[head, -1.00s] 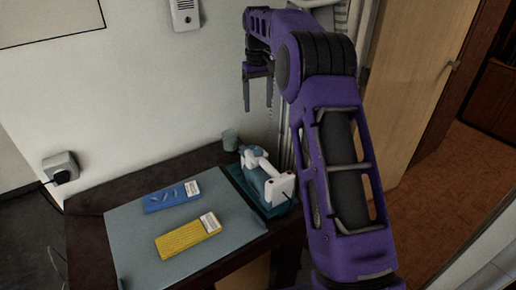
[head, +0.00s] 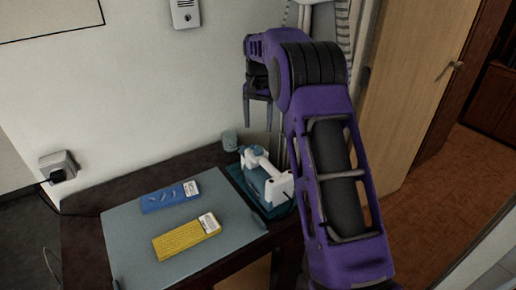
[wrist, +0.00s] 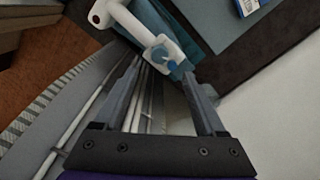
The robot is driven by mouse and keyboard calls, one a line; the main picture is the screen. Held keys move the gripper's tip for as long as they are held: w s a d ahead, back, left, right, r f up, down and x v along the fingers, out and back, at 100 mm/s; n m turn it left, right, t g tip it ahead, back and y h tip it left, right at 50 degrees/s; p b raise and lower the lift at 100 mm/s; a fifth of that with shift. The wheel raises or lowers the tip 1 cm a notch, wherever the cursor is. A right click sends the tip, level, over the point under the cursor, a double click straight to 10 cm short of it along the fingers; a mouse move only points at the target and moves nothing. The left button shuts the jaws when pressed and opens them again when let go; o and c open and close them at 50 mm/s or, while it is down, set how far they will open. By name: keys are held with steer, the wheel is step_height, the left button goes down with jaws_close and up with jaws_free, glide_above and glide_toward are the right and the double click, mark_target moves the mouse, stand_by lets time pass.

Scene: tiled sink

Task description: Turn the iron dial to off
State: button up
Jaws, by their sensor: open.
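The iron (head: 264,177) is white and blue and sits on a teal base (head: 276,209) at the table's right side. In the wrist view the iron (wrist: 141,22) shows near the top, with a blue round dial (wrist: 160,54) on its white body. I cannot read the dial's setting. My gripper (head: 258,128) is open and points down above and behind the iron.
A dark table (head: 85,241) holds a grey mat (head: 140,238), a blue packet (head: 170,196) and a yellow packet (head: 187,238).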

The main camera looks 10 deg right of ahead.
mark_target(258, 149)
step_height(258, 149, down, 10)
steer(key=shift+r+b, duration=0.25)
steer(key=shift+b, duration=0.2)
jaws_close()
